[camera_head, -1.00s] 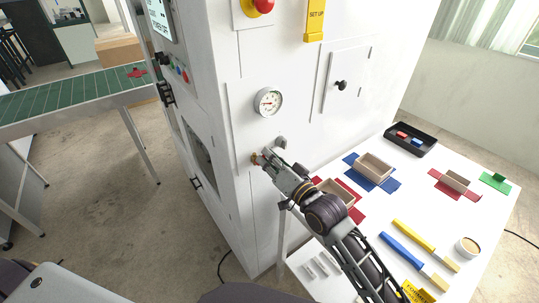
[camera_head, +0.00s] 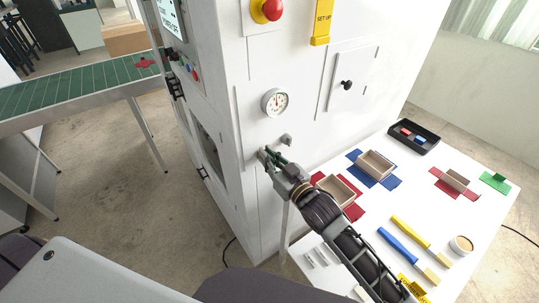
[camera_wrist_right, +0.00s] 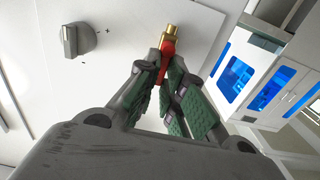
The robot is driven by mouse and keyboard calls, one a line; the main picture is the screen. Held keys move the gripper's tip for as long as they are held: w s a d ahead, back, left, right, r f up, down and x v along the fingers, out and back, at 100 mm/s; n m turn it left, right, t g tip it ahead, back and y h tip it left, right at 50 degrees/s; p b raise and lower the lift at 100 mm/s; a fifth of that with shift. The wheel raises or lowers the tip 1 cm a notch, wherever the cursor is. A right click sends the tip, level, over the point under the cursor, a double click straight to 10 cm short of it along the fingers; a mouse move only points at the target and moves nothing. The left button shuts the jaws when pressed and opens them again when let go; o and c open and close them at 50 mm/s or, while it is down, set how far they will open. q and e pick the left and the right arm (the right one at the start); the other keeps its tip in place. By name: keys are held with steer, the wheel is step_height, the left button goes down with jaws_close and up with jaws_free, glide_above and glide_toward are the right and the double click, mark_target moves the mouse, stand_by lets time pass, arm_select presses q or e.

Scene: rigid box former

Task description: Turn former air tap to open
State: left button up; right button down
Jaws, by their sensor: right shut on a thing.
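The air tap (camera_wrist_right: 168,47) shows in the right wrist view as a brass body with a red handle, on the white wall of the former (camera_head: 250,190). The red handle lies roughly in line with the brass body in that view. My right gripper (camera_wrist_right: 162,66) is shut on the red handle, with its green-padded fingers around it. In the head view my right gripper (camera_head: 266,156) is against the former's front and hides most of the tap. The round pressure gauge (camera_head: 275,102) above it has its needle roughly upright. My left gripper is not in view.
A grey knob (camera_wrist_right: 78,40) sits beside the tap. A white table (camera_head: 400,215) to the right carries box blanks, a black tray (camera_head: 414,137), brushes and a round pot (camera_head: 461,246). A red emergency button (camera_head: 267,9) is higher up. A green conveyor (camera_head: 80,90) stands left.

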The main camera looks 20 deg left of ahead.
steer(key=shift+f, duration=0.15)
stand_by(0.3)
steer(key=c, duration=1.5)
jaws_free()
steer(key=shift+c, duration=0.2)
steer(key=v, duration=1.2)
steer(key=shift+s, duration=0.1)
